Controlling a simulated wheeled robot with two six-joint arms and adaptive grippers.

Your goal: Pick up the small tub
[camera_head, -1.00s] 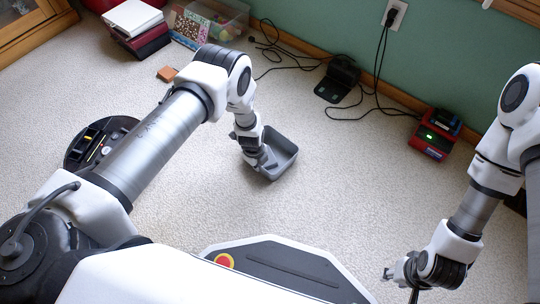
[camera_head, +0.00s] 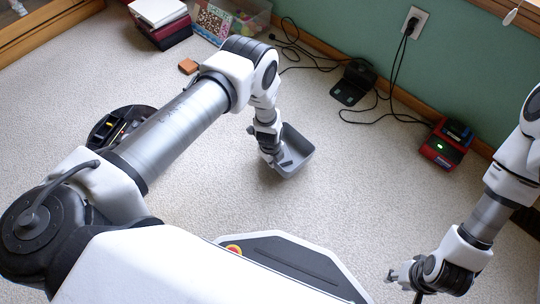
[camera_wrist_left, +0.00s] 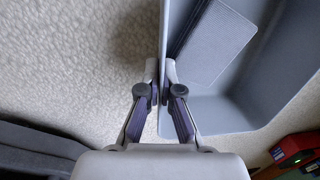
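The small tub (camera_head: 297,160) is a grey, open box with sloping walls, in the middle of the head view. My left gripper (camera_head: 277,161) is at its left side. In the left wrist view, the fingers of my left gripper (camera_wrist_left: 160,76) are close together on either side of the wall of the tub (camera_wrist_left: 240,112), gripping it. A flat grey panel shows inside the tub. I cannot tell whether the tub touches the carpet. My right gripper (camera_head: 400,280) is at the lower right, away from the tub; its fingers are too small to read.
A red device (camera_head: 445,145) and a black box (camera_head: 353,83) with cables stand near the green wall. A round dark robot vacuum (camera_head: 120,126) lies behind my left arm. Books (camera_head: 160,22) and a clear bin (camera_head: 238,20) are at the back. Carpet around the tub is clear.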

